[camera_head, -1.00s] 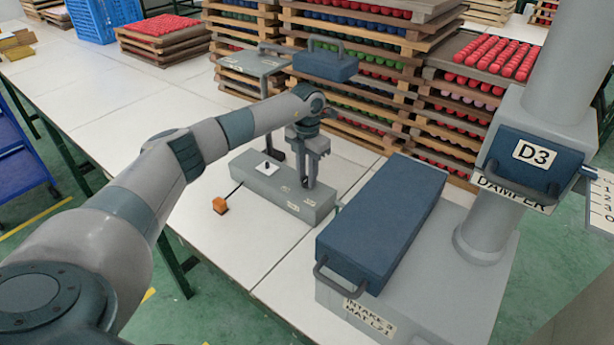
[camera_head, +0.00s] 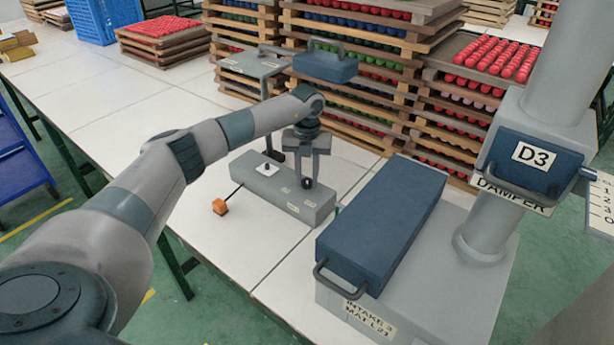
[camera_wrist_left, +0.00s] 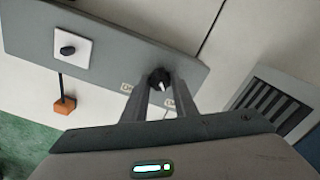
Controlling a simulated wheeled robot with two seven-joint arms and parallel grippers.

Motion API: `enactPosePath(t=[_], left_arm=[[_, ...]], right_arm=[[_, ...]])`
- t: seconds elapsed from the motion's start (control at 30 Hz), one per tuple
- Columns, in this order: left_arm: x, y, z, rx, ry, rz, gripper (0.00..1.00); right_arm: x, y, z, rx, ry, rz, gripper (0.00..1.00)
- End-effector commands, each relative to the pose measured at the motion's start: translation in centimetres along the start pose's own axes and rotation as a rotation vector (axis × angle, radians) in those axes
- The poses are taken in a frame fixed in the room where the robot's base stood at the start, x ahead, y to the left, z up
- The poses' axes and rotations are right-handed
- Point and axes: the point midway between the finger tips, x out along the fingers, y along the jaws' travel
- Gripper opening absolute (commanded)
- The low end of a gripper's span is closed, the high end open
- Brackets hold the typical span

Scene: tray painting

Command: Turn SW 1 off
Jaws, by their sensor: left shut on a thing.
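A long grey switch box (camera_head: 245,170) lies on the white table. My left gripper (camera_head: 308,180) points down at the right part of its top. In the left wrist view, my left gripper (camera_wrist_left: 160,90) has its fingers on both sides of a dark round knob (camera_wrist_left: 158,77) with a pale pointer mark, and is shut on it. A second dark knob (camera_wrist_left: 67,50) sits on a white square plate (camera_wrist_left: 80,47) at the other end of the box. Small labels on the box are too small to read, so I cannot tell which knob is SW 1. My right gripper is not in view.
An orange block (camera_head: 220,207) hangs on a dark cord or rod from the box. A blue-lidded grey cabinet (camera_head: 385,220) stands to the right, near a grey D3 damper column (camera_head: 487,225). Stacked trays of coloured balls (camera_head: 350,100) stand behind.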

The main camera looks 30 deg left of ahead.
Motion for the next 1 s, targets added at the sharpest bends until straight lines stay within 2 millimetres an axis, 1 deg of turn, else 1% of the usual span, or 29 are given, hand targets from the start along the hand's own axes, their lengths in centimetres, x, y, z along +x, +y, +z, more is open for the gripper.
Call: enactPosePath(t=[0.03,0.37,0.4,0.43,0.47,0.8,1.0], left_arm=[[-0.2,0.0,0.2,-0.007,-0.006,-0.002,0.03],[-0.3,0.0,0.2,-0.008,-0.006,-0.002,0.03],[-0.3,0.0,0.2,-0.008,-0.006,-0.002,0.33],[-0.3,0.0,0.2,-0.008,-0.006,-0.003,0.4],[-0.2,0.0,0.2,-0.008,-0.006,-0.002,0.44],[-0.2,0.0,0.1,-0.006,-0.003,-0.001,0.44],[-1.4,0.0,0.1,-0.006,-0.004,-0.002,0.44]], right_arm=[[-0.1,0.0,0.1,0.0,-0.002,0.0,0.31],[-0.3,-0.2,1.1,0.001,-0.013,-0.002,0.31],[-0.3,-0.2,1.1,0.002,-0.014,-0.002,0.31],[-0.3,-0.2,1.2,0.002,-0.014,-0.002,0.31],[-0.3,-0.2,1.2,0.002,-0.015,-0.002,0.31],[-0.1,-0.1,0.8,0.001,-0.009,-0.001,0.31],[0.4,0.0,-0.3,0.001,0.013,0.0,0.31]])
